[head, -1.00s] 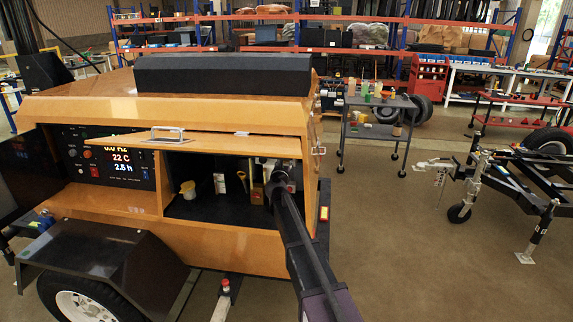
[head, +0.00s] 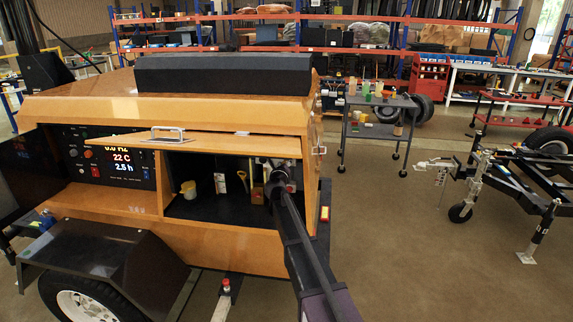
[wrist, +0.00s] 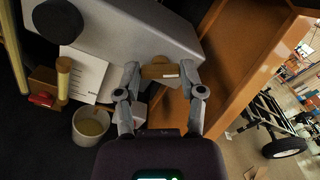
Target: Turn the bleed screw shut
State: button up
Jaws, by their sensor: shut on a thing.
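The brass-coloured bleed screw (wrist: 158,71) shows in the wrist view against the end of a grey housing (wrist: 125,35). A small white mark is on its face. My gripper (wrist: 160,74) has one finger at each end of the screw and is shut on it. In the head view my gripper is inside the open compartment of the orange trailer unit (head: 225,240), at its right end. There my own arm hides the screw and the fingertips.
An orange panel (wrist: 245,60) stands close right of my gripper. A white cup (wrist: 91,125), a white card (wrist: 86,72) and a small red item (wrist: 42,99) lie to the left. The raised compartment door (head: 215,145) is above my arm.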

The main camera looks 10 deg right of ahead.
jog(key=n, duration=1.1)
jog(key=shift+f, duration=0.15)
jog(key=shift+n, duration=0.3)
jog(key=o, duration=1.1)
jog(key=shift+o, duration=0.2)
jog(key=shift+a, duration=0.1)
jog(key=v, duration=1.2)
